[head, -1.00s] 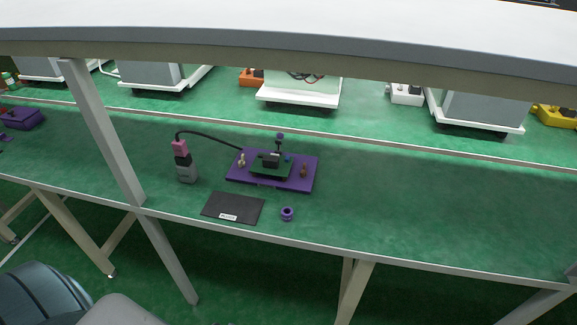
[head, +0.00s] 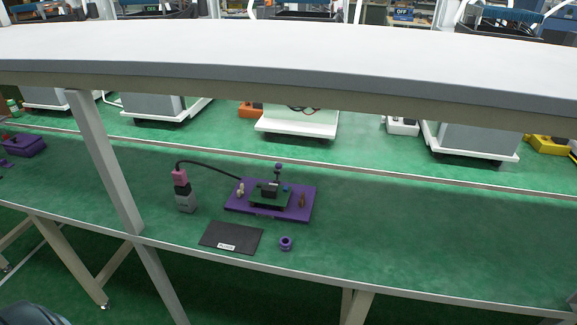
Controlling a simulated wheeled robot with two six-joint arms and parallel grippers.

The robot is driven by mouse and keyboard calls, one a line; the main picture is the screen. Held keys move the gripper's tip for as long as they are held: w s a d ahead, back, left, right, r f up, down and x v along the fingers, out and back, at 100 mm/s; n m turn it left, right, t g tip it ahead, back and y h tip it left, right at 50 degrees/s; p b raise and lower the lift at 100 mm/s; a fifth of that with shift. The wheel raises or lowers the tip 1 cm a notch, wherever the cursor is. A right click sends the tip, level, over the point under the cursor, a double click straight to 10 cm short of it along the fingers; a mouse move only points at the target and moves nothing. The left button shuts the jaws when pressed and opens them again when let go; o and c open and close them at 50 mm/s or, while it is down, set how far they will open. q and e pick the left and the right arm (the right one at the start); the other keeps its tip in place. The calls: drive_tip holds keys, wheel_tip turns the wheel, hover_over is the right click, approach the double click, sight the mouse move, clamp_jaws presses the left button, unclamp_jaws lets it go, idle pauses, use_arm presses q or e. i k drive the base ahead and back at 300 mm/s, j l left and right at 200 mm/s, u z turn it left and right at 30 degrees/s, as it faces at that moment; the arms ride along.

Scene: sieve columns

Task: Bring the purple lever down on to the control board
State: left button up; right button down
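The purple lever (head: 278,168) stands up at the back of a purple base plate (head: 302,208) on the green bench, with a round purple knob on top. The control board (head: 262,198), a green board with a black block on it, lies on the middle of the plate. The lever looks raised, its knob above the board. Neither of my grippers shows in the head view.
A grey and pink plug-like block (head: 184,195) with a black cable stands left of the plate. A black flat pad (head: 230,238) and a small purple ring (head: 286,243) lie in front. A white shelf (head: 300,50) crosses above the bench. The bench's right side is clear.

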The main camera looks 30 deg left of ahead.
sight(279, 165)
drive_tip(key=i+l, duration=0.4)
drive_tip(key=l, duration=0.2)
drive_tip(key=u, duration=2.1)
